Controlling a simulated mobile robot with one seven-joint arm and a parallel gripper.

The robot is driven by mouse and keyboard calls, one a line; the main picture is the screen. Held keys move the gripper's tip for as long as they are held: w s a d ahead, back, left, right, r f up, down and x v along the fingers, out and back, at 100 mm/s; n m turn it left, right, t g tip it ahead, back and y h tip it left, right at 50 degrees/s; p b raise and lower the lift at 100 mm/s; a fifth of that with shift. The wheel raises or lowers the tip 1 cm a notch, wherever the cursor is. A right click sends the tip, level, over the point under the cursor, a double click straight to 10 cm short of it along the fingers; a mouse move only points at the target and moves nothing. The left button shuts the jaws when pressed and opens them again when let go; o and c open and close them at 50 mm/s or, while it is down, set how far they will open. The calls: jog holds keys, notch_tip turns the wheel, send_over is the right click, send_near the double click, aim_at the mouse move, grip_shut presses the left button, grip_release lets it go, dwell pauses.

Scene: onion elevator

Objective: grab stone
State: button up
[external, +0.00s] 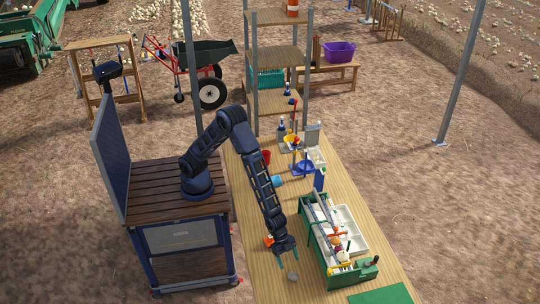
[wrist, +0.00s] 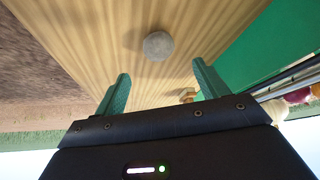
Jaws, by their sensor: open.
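The stone is a small round grey lump (wrist: 158,46) on the wooden table, ahead of my gripper and roughly in line with the gap between the fingers in the wrist view. In the external view the stone (external: 293,276) lies just below my gripper in the picture, near the table's front part. My gripper (wrist: 160,88) is open and empty, its two green fingers apart. In the external view my gripper (external: 287,248) hangs over the table, pointing down. The stone appears apart from the fingers.
A green elevator machine (external: 312,238) with a white tray (external: 350,228) stands right of my gripper. A green mat (external: 381,296) lies at the table's front right. An orange object (external: 268,240) is beside my arm. A red cup (external: 266,157) and blue cup (external: 277,181) stand farther back.

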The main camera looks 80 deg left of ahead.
aim_at(292, 273)
jog(key=shift+x, duration=4.2)
jog(key=shift+a, duration=0.1)
